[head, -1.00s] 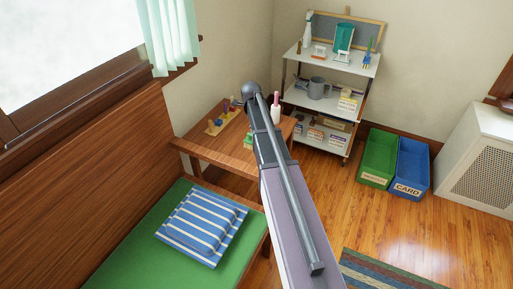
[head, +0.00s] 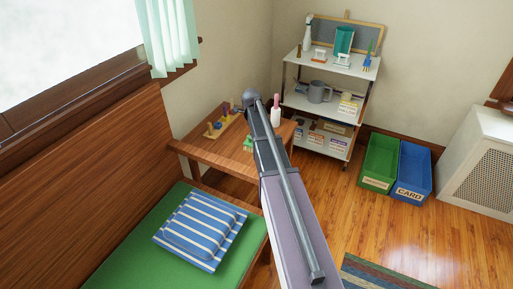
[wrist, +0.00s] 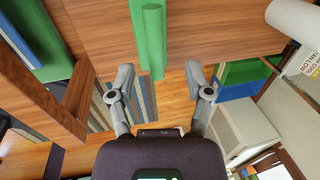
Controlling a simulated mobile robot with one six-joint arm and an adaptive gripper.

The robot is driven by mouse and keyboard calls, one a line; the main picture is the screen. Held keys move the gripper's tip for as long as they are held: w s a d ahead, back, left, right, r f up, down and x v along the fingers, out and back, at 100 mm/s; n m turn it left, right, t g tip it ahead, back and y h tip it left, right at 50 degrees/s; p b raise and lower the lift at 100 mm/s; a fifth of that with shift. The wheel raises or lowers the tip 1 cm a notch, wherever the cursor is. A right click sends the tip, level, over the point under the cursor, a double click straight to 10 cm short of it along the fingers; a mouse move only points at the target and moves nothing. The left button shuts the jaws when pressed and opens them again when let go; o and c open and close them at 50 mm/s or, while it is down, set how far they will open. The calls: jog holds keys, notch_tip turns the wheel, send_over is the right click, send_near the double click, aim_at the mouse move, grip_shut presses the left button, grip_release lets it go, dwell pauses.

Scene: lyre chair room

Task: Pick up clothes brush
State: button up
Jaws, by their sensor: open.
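I cannot pick out the clothes brush for certain in either view. In the wrist view my gripper (wrist: 160,76) is open, with its two fingers spread wide and nothing between them. A long green block (wrist: 152,40) lies ahead of the fingers at the top, over the brown wooden table (wrist: 215,35). In the head view my arm crosses the small wooden table (head: 215,152) and hides part of it; the gripper does not show there. A small green thing (head: 248,143) beside my arm may be the same block.
A pegged wooden toy (head: 218,126) and a white bottle with a pink top (head: 276,115) stand on the table. Behind is a loaded white shelf unit (head: 340,68). Green (head: 380,160) and blue (head: 413,170) bins stand right. A striped cushion (head: 200,230) lies on the bench.

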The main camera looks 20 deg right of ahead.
aim_at(248, 144)
jog(key=shift+w+f+b, duration=0.15)
jog(key=shift+f+b, duration=1.1)
jog(key=shift+f, duration=0.25)
jog(key=shift+w+d+f+b, duration=0.1)
jog(key=shift+w+f+b, duration=0.05)
jog(key=shift+f+b, duration=0.75)
jog(key=shift+c, duration=0.3)
grip_shut()
